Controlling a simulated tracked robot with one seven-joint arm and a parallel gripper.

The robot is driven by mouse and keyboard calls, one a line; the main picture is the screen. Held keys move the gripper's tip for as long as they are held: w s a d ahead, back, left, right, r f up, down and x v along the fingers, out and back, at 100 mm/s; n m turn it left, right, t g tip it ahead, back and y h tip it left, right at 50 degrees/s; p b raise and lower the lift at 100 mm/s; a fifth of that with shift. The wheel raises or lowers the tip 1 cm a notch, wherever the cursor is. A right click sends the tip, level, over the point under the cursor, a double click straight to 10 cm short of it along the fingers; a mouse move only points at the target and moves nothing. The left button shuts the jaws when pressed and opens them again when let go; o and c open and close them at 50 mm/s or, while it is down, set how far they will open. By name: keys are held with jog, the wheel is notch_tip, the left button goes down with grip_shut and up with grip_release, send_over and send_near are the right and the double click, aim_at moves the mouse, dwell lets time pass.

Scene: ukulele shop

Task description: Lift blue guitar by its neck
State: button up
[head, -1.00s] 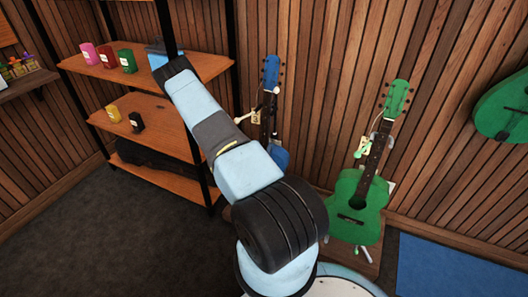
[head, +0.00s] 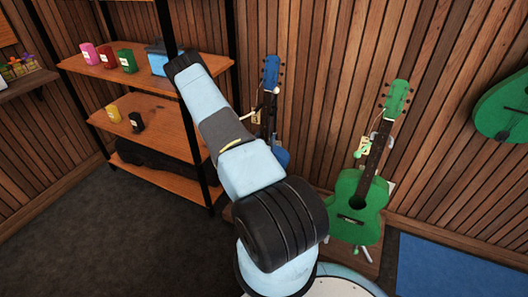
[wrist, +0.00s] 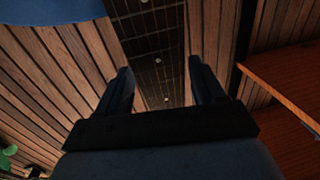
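The blue guitar (head: 271,72) stands upright against the wood wall in the head view. Its headstock and part of its dark neck show; my arm hides most of its body. In the wrist view its dark fretted neck (wrist: 150,45) runs down from the top, with a piece of blue body (wrist: 50,10) at the top left. My gripper (wrist: 160,68) is open, its two fingers apart, with the neck showing in the gap between them. I cannot tell how deep the neck sits or whether a finger touches it. The gripper is hidden in the head view.
A green guitar (head: 357,205) stands on a stand right of the blue one. Another green instrument (head: 508,106) hangs at the far right. A wooden shelf (head: 165,131) with black posts and several small jars stands on the left, close to my arm. A blue mat (head: 450,270) lies at the lower right.

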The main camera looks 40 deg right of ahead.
jog(key=shift+s, duration=0.1)
grip_shut()
dwell(0.3)
jog(key=shift+d+r, duration=0.1)
